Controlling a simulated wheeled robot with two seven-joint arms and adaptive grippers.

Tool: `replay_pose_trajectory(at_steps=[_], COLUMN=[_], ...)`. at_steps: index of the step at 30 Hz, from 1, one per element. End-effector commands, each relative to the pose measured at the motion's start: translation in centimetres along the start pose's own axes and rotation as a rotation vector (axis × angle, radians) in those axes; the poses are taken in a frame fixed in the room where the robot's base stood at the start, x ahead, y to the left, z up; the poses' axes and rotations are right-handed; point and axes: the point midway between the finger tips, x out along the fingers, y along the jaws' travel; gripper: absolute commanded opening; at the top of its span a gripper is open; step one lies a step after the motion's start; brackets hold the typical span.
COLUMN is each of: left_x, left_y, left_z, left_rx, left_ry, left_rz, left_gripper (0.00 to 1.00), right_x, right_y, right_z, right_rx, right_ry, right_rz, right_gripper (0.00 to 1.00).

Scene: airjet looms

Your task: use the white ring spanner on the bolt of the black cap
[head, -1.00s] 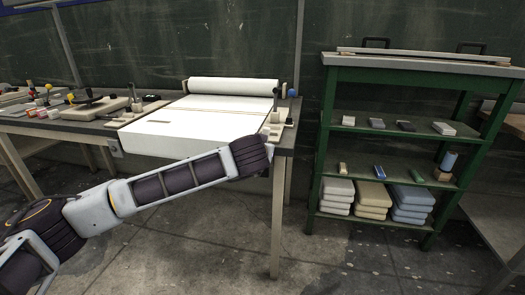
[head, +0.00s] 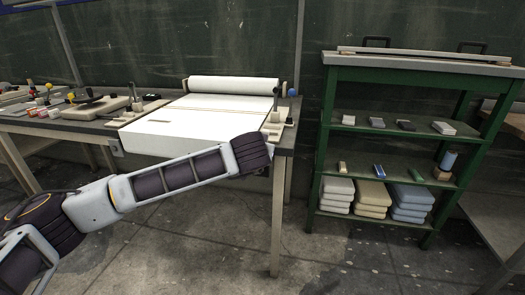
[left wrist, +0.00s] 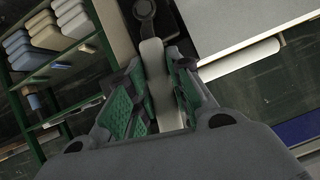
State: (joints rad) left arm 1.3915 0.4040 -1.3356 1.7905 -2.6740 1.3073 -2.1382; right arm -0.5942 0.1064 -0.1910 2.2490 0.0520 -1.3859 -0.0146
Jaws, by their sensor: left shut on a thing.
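In the left wrist view my left gripper (left wrist: 155,64) has its green-padded fingers shut on the white spanner (left wrist: 160,92). The spanner's pale shaft runs lengthwise between the fingers toward the top of the picture. A dark part with a round end (left wrist: 144,8) lies just beyond the spanner's far end, by the table edge. It may be the black cap with its bolt; I cannot tell whether the ring sits around the bolt. In the head view my left arm reaches to the right front corner of the table, and its wrist hides the gripper and spanner. My right gripper is not in view.
The table (head: 284,143) carries a white sheet (head: 190,125) and a white roll (head: 233,86), with small blocks and knobs at its right edge. A green shelf unit (head: 330,165) with stacked cloths stands to the right. Open floor lies between them.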

Motion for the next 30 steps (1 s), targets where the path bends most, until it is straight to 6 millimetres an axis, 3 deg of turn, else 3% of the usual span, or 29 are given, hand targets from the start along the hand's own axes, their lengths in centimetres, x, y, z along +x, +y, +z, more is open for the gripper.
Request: replay_pose_trajectory(at_steps=[17, 30], left_x=[-0.13, 0.18], left_y=[0.19, -0.50], left_z=[0.76, 0.79], left_rx=[0.001, -0.062], left_ry=[-0.036, -0.035], left_rz=[0.002, 0.037], left_gripper=[0.00, 0.00], right_x=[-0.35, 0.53], right_y=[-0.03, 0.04], right_z=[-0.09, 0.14], right_rx=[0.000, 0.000], right_ry=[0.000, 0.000], right_rz=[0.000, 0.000], right_gripper=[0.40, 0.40])
